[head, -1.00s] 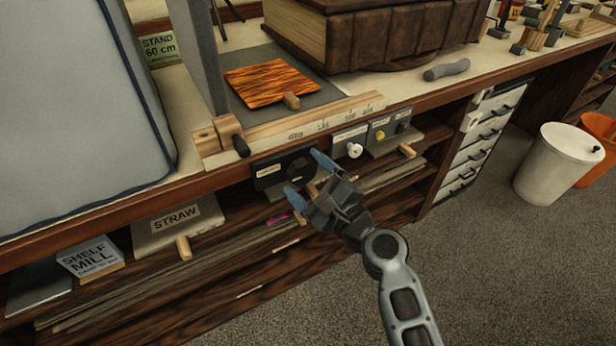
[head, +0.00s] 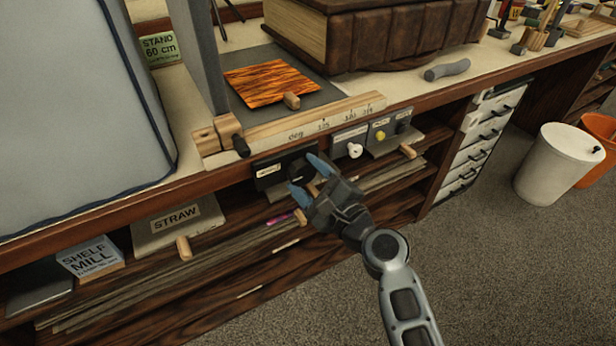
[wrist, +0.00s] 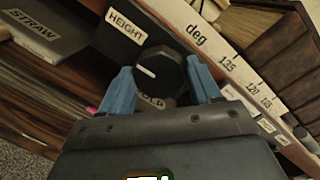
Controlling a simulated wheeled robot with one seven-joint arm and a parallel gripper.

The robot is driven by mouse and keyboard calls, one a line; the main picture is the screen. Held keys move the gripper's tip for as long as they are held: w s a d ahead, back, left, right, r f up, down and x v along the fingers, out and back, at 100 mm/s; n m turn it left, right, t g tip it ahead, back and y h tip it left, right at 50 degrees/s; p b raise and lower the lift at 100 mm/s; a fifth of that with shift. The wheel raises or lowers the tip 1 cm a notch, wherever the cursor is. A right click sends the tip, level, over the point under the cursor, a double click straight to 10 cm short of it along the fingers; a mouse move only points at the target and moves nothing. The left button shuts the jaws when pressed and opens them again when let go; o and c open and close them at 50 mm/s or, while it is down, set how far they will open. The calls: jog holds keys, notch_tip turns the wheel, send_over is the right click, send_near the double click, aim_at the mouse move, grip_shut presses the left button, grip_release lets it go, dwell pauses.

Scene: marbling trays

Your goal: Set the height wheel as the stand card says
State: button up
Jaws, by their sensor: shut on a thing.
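The height wheel is a dark round knob with a white pointer line (wrist: 160,75) on a black panel under the bench front. The panel bears a HEIGHT label (wrist: 126,27) and, partly hidden, a label reading OLD. My gripper (wrist: 161,85) has its blue fingers on either side of the wheel and is shut on it. In the head view my gripper (head: 308,179) reaches the black panel (head: 268,172) and covers much of the wheel. The green stand card (head: 160,48) reads STAND 60 cm and stands at the back left of the bench.
A wooden rail (head: 290,130) marked deg runs above the panel. A white knob (head: 354,150) and a yellow button (head: 380,135) sit to the right. Open floor lies at lower right.

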jog(key=n+b, duration=0.1)
jog(key=n, duration=0.4)
jog(key=shift+s+f+h, duration=0.1)
jog(key=shift+h, duration=0.2)
jog(key=n+b, duration=0.1)
jog(key=n, duration=0.3)
jog(key=shift+f+h, duration=0.1)
jog(key=shift+h, duration=0.2)
jog(key=n+b, duration=0.1)
jog(key=n, duration=0.3)
jog(key=shift+a+f+h, duration=0.1)
jog(key=shift+h, duration=0.2)
jog(key=n+b, duration=0.1)
jog(key=n, duration=0.3)
jog(key=shift+n+h+b, duration=0.3)
jog(key=o, duration=1.1)
jog(key=shift+c, duration=0.2)
